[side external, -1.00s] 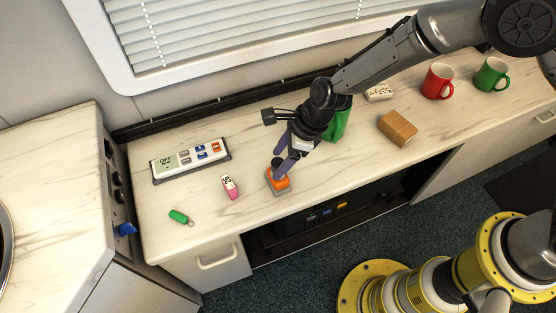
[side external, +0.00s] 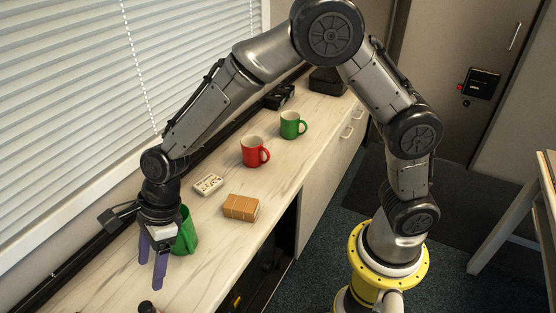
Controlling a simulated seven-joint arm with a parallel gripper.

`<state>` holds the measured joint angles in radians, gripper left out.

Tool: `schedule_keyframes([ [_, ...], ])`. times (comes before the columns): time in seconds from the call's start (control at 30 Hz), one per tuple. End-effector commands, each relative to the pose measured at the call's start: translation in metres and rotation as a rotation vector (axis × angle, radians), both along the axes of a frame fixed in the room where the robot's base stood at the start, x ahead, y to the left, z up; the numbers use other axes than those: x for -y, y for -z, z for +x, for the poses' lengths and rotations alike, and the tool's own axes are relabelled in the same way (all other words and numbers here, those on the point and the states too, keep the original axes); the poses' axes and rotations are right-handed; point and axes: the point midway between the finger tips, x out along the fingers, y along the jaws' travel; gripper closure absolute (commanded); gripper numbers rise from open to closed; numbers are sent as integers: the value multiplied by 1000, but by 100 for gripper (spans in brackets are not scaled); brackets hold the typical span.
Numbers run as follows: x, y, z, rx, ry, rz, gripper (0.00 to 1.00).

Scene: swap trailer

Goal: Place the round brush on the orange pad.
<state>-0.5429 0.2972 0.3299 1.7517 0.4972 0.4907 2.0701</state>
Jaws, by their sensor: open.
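My gripper (side external: 152,280) is at the lower left, pointing down, with its two purple fingers apart and nothing between them. Just below the fingertips, at the bottom edge, the dark rounded top of a thing (side external: 147,308) shows; it looks like the round brush, but most of it is cut off. The gripper appears clear of it. The orange pad is outside the current view.
A green container (side external: 186,232) stands close behind the gripper. A tan block (side external: 240,207), a white patterned item (side external: 208,184), a red mug (side external: 254,151) and a green mug (side external: 291,125) stand farther along the counter (side external: 285,180). Window blinds (side external: 70,100) border the left.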

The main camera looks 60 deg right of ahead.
Motion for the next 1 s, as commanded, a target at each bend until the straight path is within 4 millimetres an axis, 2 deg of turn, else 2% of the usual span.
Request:
schedule_keyframes([
  [0.13,34,-40,-3,109,-165,-34,31],
  [0.23,75,-79,-16,232,-370,-98,31],
  [0.4,148,-130,-58,427,-757,-267,31],
  [0.5,187,-149,-91,514,-983,-389,31],
  [0.6,222,-160,-126,574,-1207,-523,31],
  [0.73,257,-164,-169,601,-1470,-684,31],
  [0.9,282,-159,-206,582,-1702,-816,31],
  [1.0,287,-157,-216,571,-1768,-849,31],
])
